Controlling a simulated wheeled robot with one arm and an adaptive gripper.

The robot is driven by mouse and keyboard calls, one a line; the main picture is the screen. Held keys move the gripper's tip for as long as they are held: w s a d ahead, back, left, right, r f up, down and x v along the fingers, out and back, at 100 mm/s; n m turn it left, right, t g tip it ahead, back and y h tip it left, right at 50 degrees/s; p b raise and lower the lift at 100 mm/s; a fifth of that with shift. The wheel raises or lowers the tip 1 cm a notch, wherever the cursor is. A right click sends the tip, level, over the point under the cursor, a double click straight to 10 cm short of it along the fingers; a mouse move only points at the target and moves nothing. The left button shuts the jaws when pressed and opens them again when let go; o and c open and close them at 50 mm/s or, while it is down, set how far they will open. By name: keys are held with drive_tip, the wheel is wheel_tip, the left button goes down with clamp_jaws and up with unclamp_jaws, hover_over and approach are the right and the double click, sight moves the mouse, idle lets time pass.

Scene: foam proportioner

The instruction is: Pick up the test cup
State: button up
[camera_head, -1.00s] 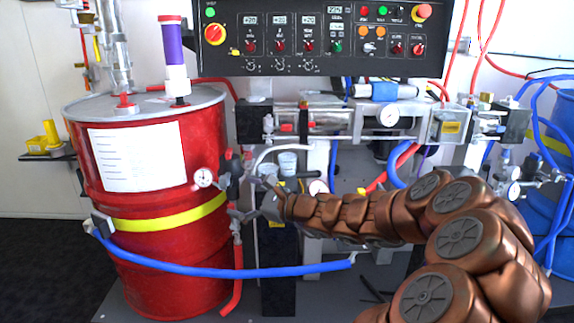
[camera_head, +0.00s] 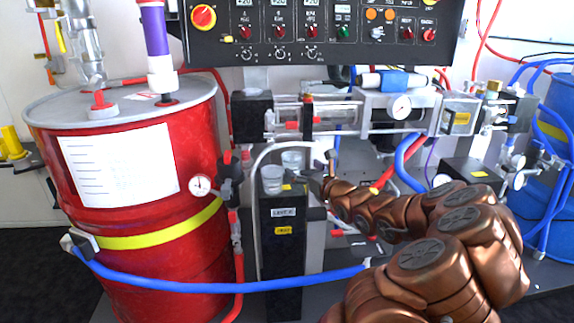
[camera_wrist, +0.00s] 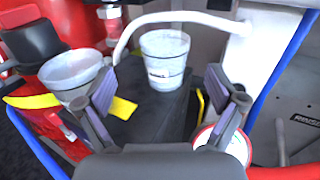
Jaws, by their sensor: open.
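Two clear plastic cups stand upright on a narrow black stand (camera_head: 283,235). The front cup (camera_head: 272,181) shows at left in the wrist view (camera_wrist: 72,74), beside my left finger. The rear cup (camera_head: 293,159), with a small dark label, stands near the middle of the wrist view (camera_wrist: 165,62), ahead of the gap between my fingers. I cannot tell which is the test cup. My gripper (camera_wrist: 166,92) is open and empty; in the head view it (camera_head: 316,182) is just right of the cups, partly hidden by my wrist.
A white bent tube (camera_head: 258,165) arches close over the cups. A red drum (camera_head: 150,215) stands left, with a blue hose (camera_head: 220,286) crossing in front. Pipework with a gauge (camera_head: 401,106) and a control panel (camera_head: 320,30) are behind and above.

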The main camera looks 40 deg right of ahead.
sight(297, 165)
drive_tip(key=shift+w+f, duration=0.1)
drive_tip(key=shift+w, duration=0.95)
drive_tip(key=shift+w+d+f+b, duration=0.15)
drive_tip(key=shift+w+d+b, duration=0.15)
drive_tip(key=shift+w, duration=0.3)
drive_tip(key=shift+w+d+f+b, duration=0.1)
drive_tip(key=shift+w+d+b, duration=0.1)
drive_tip(key=shift+w+d, duration=0.25)
drive_tip(key=shift+w+d+r, duration=0.1)
drive_tip(key=shift+w+d, duration=0.05)
drive_tip(key=shift+w, duration=0.55)
drive_tip(key=shift+w+d+r, duration=0.1)
drive_tip(key=shift+w, duration=0.55)
drive_tip(key=c, duration=1.1)
drive_tip(key=shift+c, duration=0.2)
